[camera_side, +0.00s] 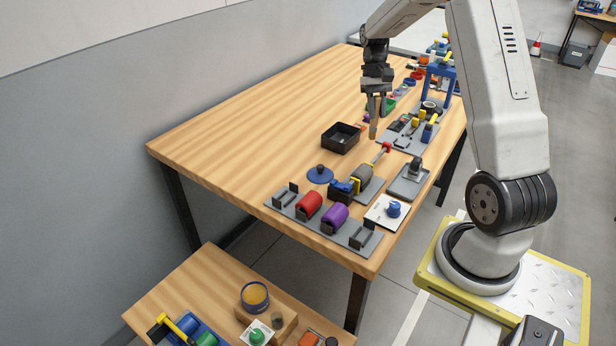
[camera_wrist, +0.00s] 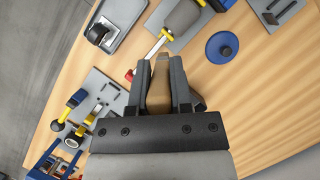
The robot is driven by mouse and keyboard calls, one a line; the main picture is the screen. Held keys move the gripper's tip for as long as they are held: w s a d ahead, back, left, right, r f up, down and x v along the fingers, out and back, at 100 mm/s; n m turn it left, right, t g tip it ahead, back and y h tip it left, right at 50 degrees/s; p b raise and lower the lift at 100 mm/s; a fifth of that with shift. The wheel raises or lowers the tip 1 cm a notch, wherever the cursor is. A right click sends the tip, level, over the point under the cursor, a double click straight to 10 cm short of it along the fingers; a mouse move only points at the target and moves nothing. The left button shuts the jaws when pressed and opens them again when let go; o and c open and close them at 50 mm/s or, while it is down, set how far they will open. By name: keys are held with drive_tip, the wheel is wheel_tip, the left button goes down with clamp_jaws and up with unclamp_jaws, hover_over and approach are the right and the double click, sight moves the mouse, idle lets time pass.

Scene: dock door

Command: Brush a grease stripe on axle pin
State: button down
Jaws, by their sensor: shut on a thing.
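My gripper (camera_side: 375,105) is above the long wooden table, pointing down. It is shut on a tan, brush-like piece (camera_side: 373,130) whose lower end hangs below the fingers. In the wrist view the same piece shows between the fingers of my gripper (camera_wrist: 163,78). A metal rod with a red end (camera_side: 381,152) sticks out of a grey cylinder on a grey plate, near and below the held piece; I cannot tell if it is the axle pin. In the wrist view the rod (camera_wrist: 154,50) lies just beyond the fingertips. I see no clear grease stripe on it.
A black open box (camera_side: 341,138) and a blue knobbed disc (camera_side: 320,175) stand on the table (camera_side: 235,140). A plate with red and purple rollers (camera_side: 333,218) lies at the front. A blue-rimmed pot with yellow contents (camera_side: 255,296) is on the lower table. The table's left half is clear.

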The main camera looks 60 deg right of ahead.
drive_tip(key=shift+s+d+f, duration=0.6)
drive_tip(key=shift+d+f, duration=3.15)
drive_tip(key=shift+f, duration=0.05)
drive_tip(key=shift+a, duration=3)
wheel_tip(320, 180, up, 8)
drive_tip(key=shift+m, duration=0.3)
